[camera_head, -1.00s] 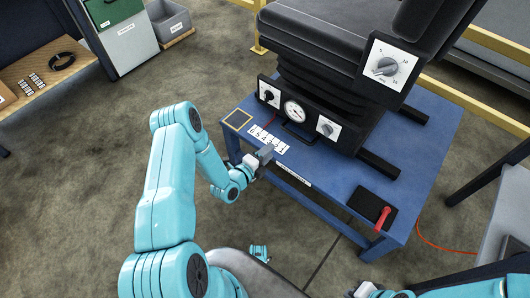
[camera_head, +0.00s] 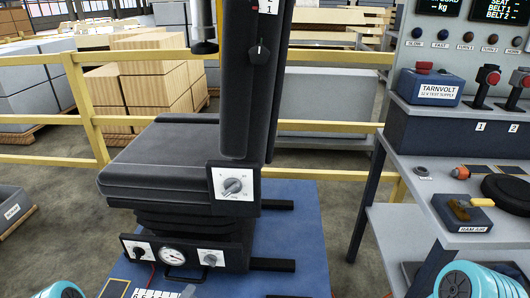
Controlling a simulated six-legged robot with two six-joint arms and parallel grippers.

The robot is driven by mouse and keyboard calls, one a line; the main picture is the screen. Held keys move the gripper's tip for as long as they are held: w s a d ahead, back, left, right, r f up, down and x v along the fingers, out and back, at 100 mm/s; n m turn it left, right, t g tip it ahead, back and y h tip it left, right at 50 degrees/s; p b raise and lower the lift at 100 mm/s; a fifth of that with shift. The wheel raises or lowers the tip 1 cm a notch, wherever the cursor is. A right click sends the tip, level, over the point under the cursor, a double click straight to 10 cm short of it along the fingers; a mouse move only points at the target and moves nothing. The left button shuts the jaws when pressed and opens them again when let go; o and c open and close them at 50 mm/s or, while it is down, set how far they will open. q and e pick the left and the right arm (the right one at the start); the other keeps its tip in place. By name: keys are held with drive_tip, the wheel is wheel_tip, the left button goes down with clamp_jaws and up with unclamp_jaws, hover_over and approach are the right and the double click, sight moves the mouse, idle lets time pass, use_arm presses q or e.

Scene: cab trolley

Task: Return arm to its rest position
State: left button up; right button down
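My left arm shows only as a turquoise joint at the bottom left corner. A small grey tip of what looks like my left gripper (camera_head: 188,291) shows at the bottom edge, by the white number strip (camera_head: 150,294) on the blue table (camera_head: 298,235). Whether it is open or shut cannot be made out. My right arm shows as a turquoise joint at the bottom right, in front of the right bench; its gripper is out of view. The black seat (camera_head: 165,160) stands on the blue table, with a dial panel (camera_head: 233,186) on its side and a gauge (camera_head: 173,255) in its base.
At right, a grey workbench (camera_head: 455,240) carries a blue TARNVOLT supply (camera_head: 431,87), red-topped switches and a black ring. A yellow rail (camera_head: 90,110) runs behind. A grey bin (camera_head: 12,206) stands at left. Floor shows between table and bench.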

use_arm(q)
drive_tip(key=s+d+f+n+g, duration=0.2)
drive_tip(key=s+d+n+g, duration=0.55)
drive_tip(key=d, duration=0.35)
drive_tip(key=s+d+f+n+g, duration=0.15)
drive_tip(key=s+n+g, duration=0.25)
drive_tip(key=s+n, duration=0.4)
drive_tip(key=s+f+n+g, duration=0.35)
drive_tip(key=s+n, duration=0.35)
drive_tip(key=s, duration=0.3)
wheel_tip(320, 180, up, 22)
drive_tip(key=p, duration=2)
drive_tip(key=shift+w+a+p, duration=0.15)
drive_tip(key=shift+a+p, duration=0.05)
drive_tip(key=shift+p, duration=0.2)
drive_tip(key=shift+f, duration=0.2)
